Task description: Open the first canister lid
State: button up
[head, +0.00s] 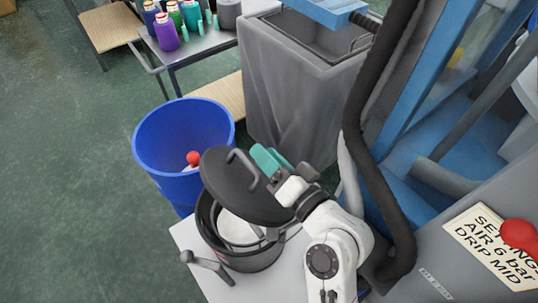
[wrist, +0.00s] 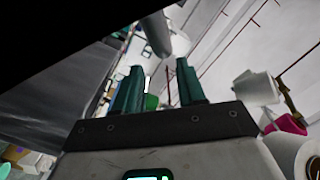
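The black canister (head: 240,258) stands on a pale surface at the lower middle of the head view, with something pale inside. Its round dark lid (head: 236,192), with a loop handle (head: 243,165) on top, is tilted up steeply, so the canister mouth shows. A large dark shape at the upper left there may be the lid.
A blue bin (head: 160,130) with a red-topped item stands behind the canister. A grey bin (head: 290,90) is farther back. A dark hose (head: 362,130) and blue machine frame (head: 405,90) stand close on the right. A grey handle (head: 207,267) is left of the canister.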

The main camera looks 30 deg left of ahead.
jog(key=shift+d, duration=0.1)
jog(key=shift+d, duration=0.3)
jog(key=b+v, duration=0.2)
jog(key=v, duration=0.4)
jog(key=shift+s+d, duration=0.3)
dwell(0.4)
